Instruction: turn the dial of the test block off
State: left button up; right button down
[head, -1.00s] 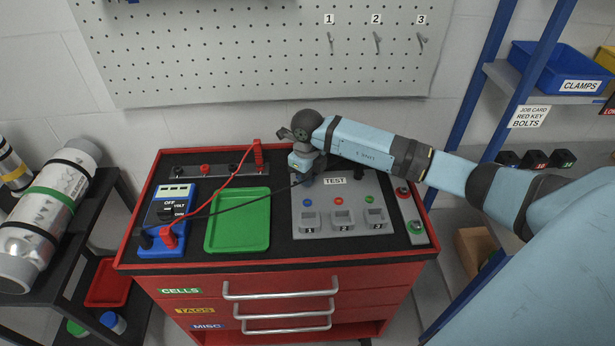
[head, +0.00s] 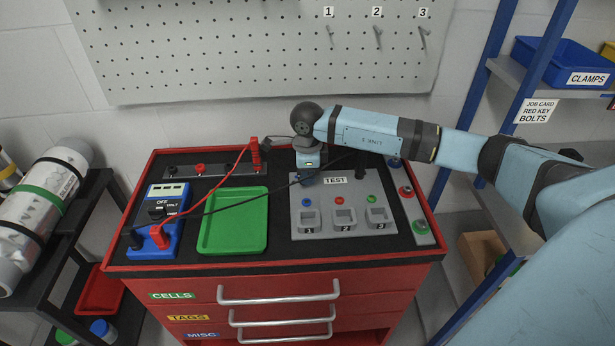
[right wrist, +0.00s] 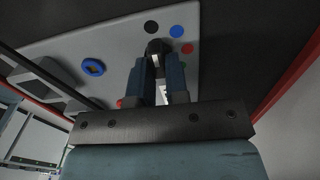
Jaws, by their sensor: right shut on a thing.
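The grey test block (head: 335,222) with the TEST label lies on the right part of the red cabinet's top. Its front holds sockets numbered 1 to 3 below blue, red and green buttons. My right gripper (head: 308,180) is over its back left corner, pointing down. In the right wrist view, my right gripper (right wrist: 158,72) is shut on a black dial knob (right wrist: 155,47). Black, blue and red dots lie beside the knob. The fingers partly cover it, and its pointer is not readable. My left gripper is not in view.
A blue meter (head: 165,195) and a green tray (head: 233,220) sit left of the block. A red probe (head: 255,157) stands on the rear strip (head: 180,170).

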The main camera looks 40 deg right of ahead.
dwell(0.5)
jog(key=c, duration=1.1)
grip_release()
jog(key=shift+r, duration=0.25)
notch_tip(320, 180, up, 13)
jog(key=shift+r, duration=0.2)
